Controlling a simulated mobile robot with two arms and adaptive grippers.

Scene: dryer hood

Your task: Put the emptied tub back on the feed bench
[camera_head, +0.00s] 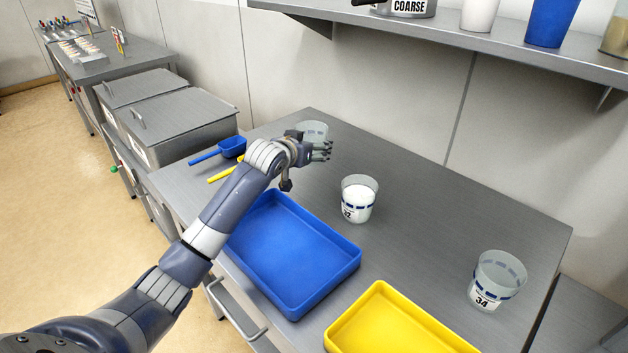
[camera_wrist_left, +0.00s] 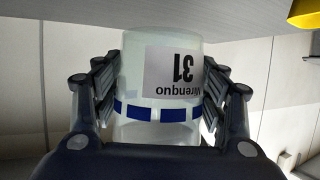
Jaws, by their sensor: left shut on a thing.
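My left gripper (camera_head: 308,148) is shut on a translucent tub (camera_head: 313,130) with a blue dashed band. The left wrist view shows the tub (camera_wrist_left: 160,75) between the finger pads of the gripper (camera_wrist_left: 160,100). Its white label reads 31 and appears upside down there. No contents show through its wall. The tub is over the back left part of the grey feed bench (camera_head: 420,200). I cannot tell whether its base touches the bench top. My right gripper is not in view.
A tub with white contents (camera_head: 358,200) stands mid-bench, and tub 34 (camera_head: 497,280) at the right. A blue tray (camera_head: 290,255) and yellow tray (camera_head: 390,325) lie in front. A blue scoop (camera_head: 232,147) and yellow scoop (camera_head: 222,172) lie left. A shelf (camera_head: 470,40) overhangs the back.

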